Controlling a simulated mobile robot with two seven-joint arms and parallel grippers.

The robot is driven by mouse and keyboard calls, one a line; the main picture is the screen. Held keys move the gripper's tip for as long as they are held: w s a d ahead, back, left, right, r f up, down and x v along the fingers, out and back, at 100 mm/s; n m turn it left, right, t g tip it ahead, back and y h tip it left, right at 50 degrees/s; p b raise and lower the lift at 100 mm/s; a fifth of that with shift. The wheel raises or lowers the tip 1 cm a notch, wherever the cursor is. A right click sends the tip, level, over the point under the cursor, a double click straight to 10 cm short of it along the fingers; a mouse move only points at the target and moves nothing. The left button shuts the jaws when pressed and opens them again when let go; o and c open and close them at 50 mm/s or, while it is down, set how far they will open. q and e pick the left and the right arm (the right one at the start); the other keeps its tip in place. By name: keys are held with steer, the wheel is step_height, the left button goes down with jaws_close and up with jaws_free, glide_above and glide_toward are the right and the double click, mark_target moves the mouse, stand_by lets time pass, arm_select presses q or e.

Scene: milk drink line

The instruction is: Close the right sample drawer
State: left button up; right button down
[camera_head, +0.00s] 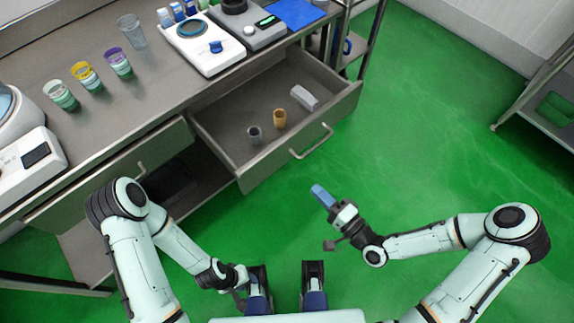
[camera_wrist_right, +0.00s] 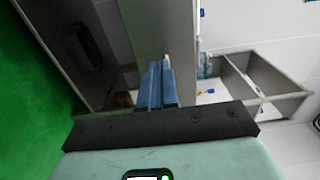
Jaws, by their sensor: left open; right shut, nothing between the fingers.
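The right sample drawer (camera_head: 225,130) is pulled out from under the bench in the head view. Its front panel (camera_head: 338,116) carries a bar handle (camera_head: 310,142). Inside stand a grey cup (camera_head: 254,135) and an orange cup (camera_head: 279,118), and a pale block (camera_head: 304,97) lies near the right side. My right gripper (camera_head: 321,194) is shut and empty, below and apart from the drawer front. Its blue fingers (camera_wrist_right: 158,84) show together in the right wrist view. My left gripper (camera_head: 252,288) is low, close to my body, away from the drawer; its fingers are hard to make out.
The left drawer (camera_head: 115,178) looks shut. The bench top (camera_head: 140,85) holds several sample cups, a scale (camera_head: 203,42) and a hotplate-like device (camera_head: 248,22). Green floor (camera_head: 430,120) is open right of the drawer. A metal rack (camera_head: 540,100) stands at far right.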

mark_target(282, 157)
arm_select(q)
steer(key=shift+f, duration=0.15)
arm_select(e)
steer(key=x, duration=1.2)
steer(key=shift+w+a, duration=0.25)
steer(key=shift+a, duration=0.05)
